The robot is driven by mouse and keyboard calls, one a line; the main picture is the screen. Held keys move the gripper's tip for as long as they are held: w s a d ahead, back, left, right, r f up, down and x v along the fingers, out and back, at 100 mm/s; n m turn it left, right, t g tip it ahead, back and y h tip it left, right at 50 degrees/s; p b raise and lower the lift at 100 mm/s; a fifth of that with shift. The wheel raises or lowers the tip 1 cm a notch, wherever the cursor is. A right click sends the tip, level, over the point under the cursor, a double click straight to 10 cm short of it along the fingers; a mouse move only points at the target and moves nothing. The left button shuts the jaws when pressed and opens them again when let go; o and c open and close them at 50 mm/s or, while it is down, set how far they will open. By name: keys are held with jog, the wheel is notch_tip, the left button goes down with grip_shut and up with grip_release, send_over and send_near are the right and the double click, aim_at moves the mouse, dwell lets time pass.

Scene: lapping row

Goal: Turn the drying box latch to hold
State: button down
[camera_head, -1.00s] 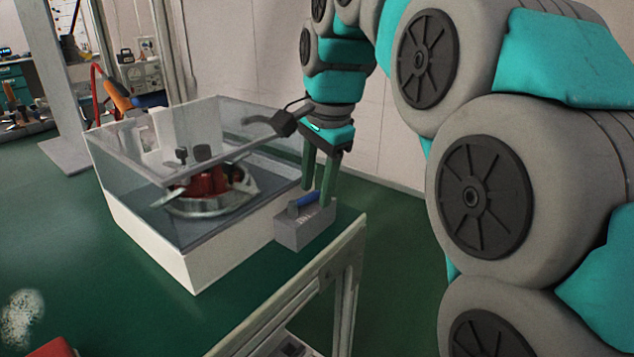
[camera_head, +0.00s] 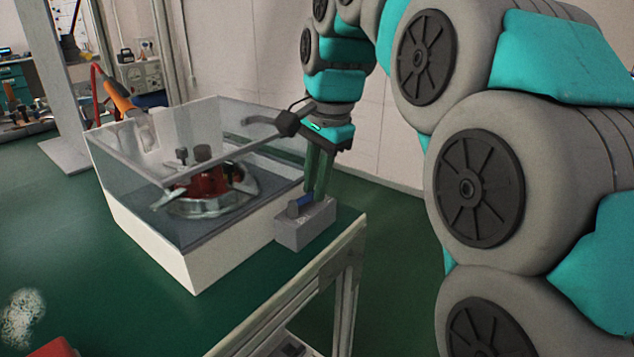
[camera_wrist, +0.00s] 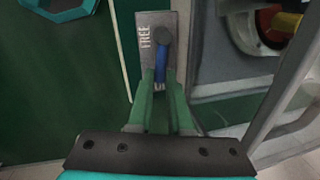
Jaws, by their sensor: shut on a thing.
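The drying box latch is a small grey block (camera_head: 305,228) at the front right corner of the clear-walled drying box (camera_head: 150,243). Its lever has a dark round pivot and a blue grip (camera_head: 304,201). My gripper (camera_head: 315,192) reaches down from above, its green fingers shut on the blue grip. In the wrist view, the fingers (camera_wrist: 160,82) meet at the lower end of the blue lever (camera_wrist: 160,66). The latch plate (camera_wrist: 147,62) shows "FREE" left of the pivot. Another marking near the fingertips is mostly hidden.
A red device with a metal base (camera_head: 208,188) sits inside the drying box. A metal frame (camera_head: 335,270) stands close in front of the latch. A grey post (camera_head: 40,75) is at the left.

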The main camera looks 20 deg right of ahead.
jog(key=shift+w+a+n, duration=0.15)
jog(key=shift+w+n, duration=0.2)
jog(key=shift+n, duration=0.55)
jog(key=c, duration=0.8)
grip_release()
jog(key=shift+c, duration=0.2)
jog(key=shift+s, duration=0.1)
